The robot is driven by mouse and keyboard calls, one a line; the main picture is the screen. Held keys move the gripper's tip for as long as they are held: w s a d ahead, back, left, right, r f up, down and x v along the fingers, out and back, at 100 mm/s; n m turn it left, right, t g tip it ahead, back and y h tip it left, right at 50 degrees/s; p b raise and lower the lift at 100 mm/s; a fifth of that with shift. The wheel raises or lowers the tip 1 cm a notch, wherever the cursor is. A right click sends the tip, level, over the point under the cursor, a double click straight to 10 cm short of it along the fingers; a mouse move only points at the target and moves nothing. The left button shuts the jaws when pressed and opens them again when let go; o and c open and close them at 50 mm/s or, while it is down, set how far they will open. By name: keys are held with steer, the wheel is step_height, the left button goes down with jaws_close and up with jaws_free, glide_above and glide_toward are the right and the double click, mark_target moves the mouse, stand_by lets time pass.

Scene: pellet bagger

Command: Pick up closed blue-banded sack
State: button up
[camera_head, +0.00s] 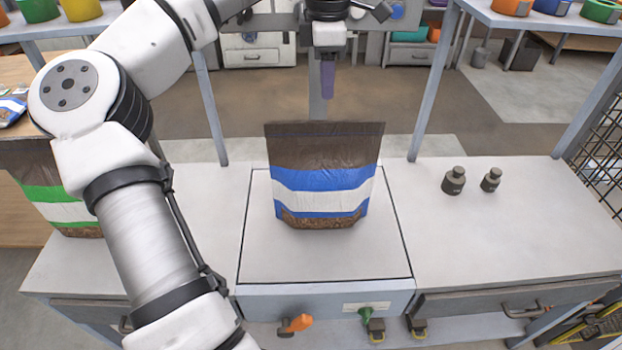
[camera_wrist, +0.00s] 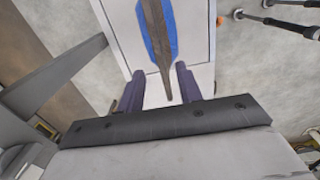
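The closed sack with a blue-white-blue band (camera_head: 325,180) stands upright on the scale-like plate in the middle of the bench. Its top is dark brown and flat, and brown pellets show at its bottom. My gripper (camera_head: 327,80) hangs above the sack's top edge, apparently empty and pointing down. In the wrist view my gripper (camera_wrist: 158,90) has its two purple fingers apart. There the sack (camera_wrist: 156,35) shows from above as a thin brown top edge with blue on both sides. One end of that edge appears between the fingers; I cannot tell its depth.
A green-banded sack (camera_head: 62,200) stands at the left, partly behind my arm. Two dark weights (camera_head: 454,181) (camera_head: 490,180) stand on the right of the bench. Grey frame posts (camera_head: 434,85) rise at the back. An orange knob (camera_head: 295,324) sticks out in front.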

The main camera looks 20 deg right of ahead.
mark_target(325, 133)
step_height(325, 133, down, 8)
steer(key=shift+f+p, duration=0.2)
steer(key=shift+p, duration=0.35)
steer(key=shift+w+d+f+p, duration=0.1)
steer(key=shift+f+p, duration=0.4)
steer(key=shift+f, duration=0.85)
steer(key=shift+w+f+p, duration=0.1)
steer(key=shift+f+p, duration=0.4)
steer(key=shift+f, duration=0.85)
jaws_close()
steer(key=shift+r, duration=0.1)
